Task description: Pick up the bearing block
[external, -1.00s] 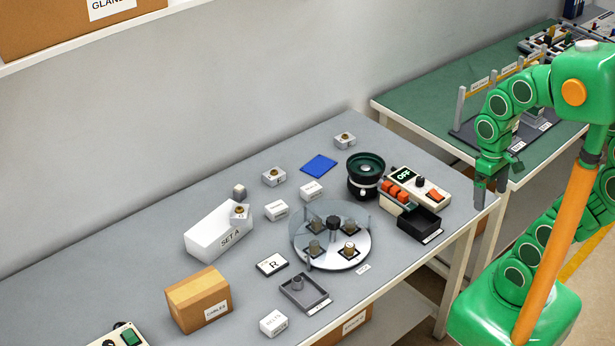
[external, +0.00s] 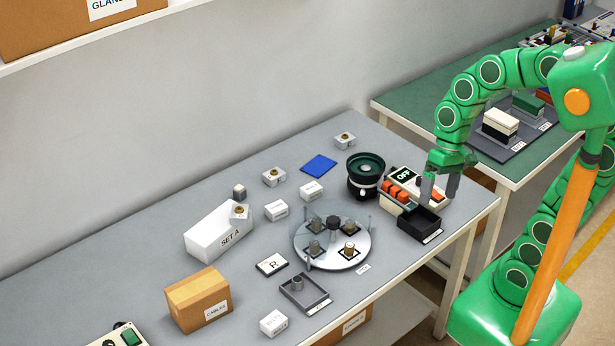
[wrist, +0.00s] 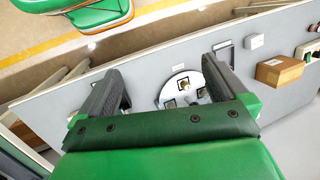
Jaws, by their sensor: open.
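Three pale blocks with brass-coloured centres look like bearing blocks. One bearing block (external: 345,141) lies at the back of the grey table, and a second block (external: 274,177) lies left of the blue pad. A third block (external: 239,213) sits on the white SET A box. I cannot tell which one the task means. My gripper (external: 440,188) is open and empty, above the black tray at the table's right end, well to the right of all three blocks. In the wrist view the two fingers (wrist: 166,78) are spread apart with nothing between them.
A round dial (external: 332,258) with several fixtures stands mid-table; it also shows in the wrist view (wrist: 168,97). A black bowl feeder (external: 366,176), a control box with an OFF display (external: 403,176) and a black tray (external: 418,227) stand near the gripper. The back left is clear.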

